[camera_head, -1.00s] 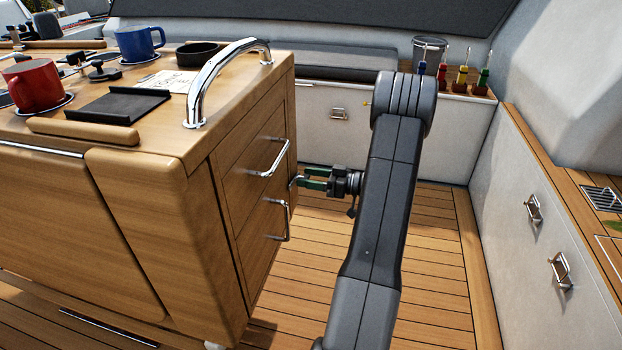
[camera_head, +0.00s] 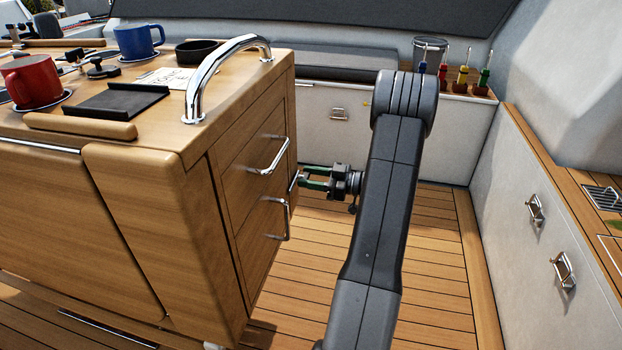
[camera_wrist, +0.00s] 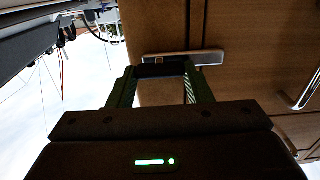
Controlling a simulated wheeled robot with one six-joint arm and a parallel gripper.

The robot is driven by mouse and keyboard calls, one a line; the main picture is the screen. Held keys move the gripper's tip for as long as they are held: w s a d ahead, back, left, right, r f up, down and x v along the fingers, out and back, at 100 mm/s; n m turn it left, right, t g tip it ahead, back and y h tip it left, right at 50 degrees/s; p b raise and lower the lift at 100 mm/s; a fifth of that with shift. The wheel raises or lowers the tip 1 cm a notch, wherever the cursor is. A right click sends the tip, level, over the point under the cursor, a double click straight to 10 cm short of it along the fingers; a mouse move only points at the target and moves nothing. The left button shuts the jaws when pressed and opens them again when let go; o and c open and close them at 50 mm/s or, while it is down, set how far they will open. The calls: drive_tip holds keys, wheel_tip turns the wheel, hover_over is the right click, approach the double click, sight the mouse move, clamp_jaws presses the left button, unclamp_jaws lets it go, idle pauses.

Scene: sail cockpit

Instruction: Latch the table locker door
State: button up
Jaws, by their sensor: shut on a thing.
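My gripper (camera_head: 303,180) is at the far edge of the wooden table's (camera_head: 150,215) drawer-side face. Its green-padded fingers are closed around a small metal latch handle (camera_head: 294,182). In the wrist view the handle's bright metal plate (camera_wrist: 205,58) shows just beyond the fingertips (camera_wrist: 162,70), against the wood. A dark piece lies between the fingers. The locker door's wood (camera_wrist: 160,28) surrounds the plate in the wrist view; in the head view this part is seen edge-on and mostly hidden, so I cannot tell whether the door sits flush.
Two bar handles, upper (camera_head: 272,160) and lower (camera_head: 283,218), stick out from the table face near my gripper. A chrome grab rail (camera_head: 225,70), red mug (camera_head: 35,82) and blue mug (camera_head: 137,42) are on top. Teak floor (camera_head: 420,270) is clear at right.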

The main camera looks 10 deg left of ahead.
drive_tip(key=o, duration=1.4)
drive_tip(key=d+p, duration=0.3)
drive_tip(key=d, duration=1)
drive_tip(key=shift+s+d, duration=0.25)
drive_tip(key=shift+d, duration=0.15)
drive_tip(key=a+b, duration=0.1)
drive_tip(key=a, duration=0.3)
drive_tip(key=a+b, duration=0.1)
drive_tip(key=a, duration=0.4)
drive_tip(key=a+b, duration=0.1)
drive_tip(key=a, duration=0.3)
drive_tip(key=shift+w+a+f, duration=0.1)
drive_tip(key=shift+w+a, duration=0.05)
drive_tip(key=shift+w, duration=0.1)
drive_tip(key=shift+a, duration=0.35)
drive_tip(key=shift+d+m, duration=0.1)
drive_tip(key=shift+m, duration=0.5)
